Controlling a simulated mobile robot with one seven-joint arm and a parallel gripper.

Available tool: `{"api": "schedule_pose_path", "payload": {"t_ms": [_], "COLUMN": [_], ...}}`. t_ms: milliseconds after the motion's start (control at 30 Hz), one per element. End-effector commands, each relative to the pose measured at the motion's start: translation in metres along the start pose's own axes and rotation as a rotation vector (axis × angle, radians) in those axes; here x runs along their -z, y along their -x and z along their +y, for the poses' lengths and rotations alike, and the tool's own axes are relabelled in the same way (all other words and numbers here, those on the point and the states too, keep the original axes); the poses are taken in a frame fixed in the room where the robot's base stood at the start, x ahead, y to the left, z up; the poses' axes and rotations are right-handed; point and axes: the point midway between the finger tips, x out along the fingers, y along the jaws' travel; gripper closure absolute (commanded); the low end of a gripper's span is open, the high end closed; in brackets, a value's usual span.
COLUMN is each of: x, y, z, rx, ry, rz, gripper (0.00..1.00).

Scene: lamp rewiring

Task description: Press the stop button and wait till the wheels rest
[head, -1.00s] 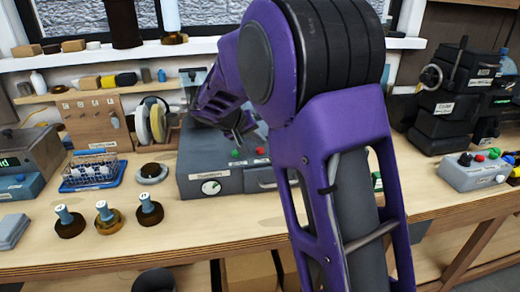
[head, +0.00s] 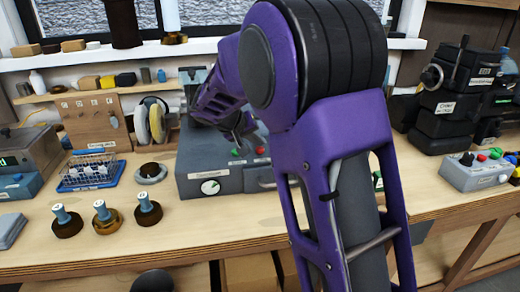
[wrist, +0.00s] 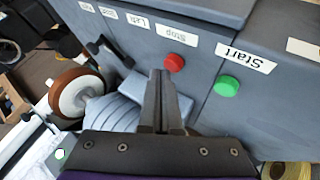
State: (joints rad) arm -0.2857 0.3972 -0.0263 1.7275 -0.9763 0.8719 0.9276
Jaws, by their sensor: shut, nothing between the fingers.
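The red button (wrist: 174,63) labelled "Stop" sits on the grey machine face in the wrist view. The green button (wrist: 227,86) labelled "Start" is to its right. My gripper (wrist: 162,75) is shut and empty, its fingertips just left of the red button in the picture; I cannot tell whether they touch it. In the head view the grey machine (head: 196,166) stands on the bench, with my gripper (head: 246,134) low over its front. A wheel (wrist: 76,97) with a brown rim shows in the wrist view, and pale wheels (head: 156,122) in the head view. I cannot tell if they turn.
A wire basket (head: 90,172) and several brown round bases with blue-grey pegs (head: 103,215) stand on the bench to the left. A grey control box (head: 478,172) with coloured knobs and a dark machine (head: 446,108) are at the right. Bare bench lies in front.

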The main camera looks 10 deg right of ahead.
Motion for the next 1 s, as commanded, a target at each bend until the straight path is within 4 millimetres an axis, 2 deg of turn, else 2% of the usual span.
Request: {"api": "schedule_pose_path", "payload": {"t_ms": [1000], "x": [-0.0048], "y": [-0.0063], "z": [-0.0046], "rx": [0.000], "ry": [0.000], "rz": [-0.001], "gripper": [1.00]}}
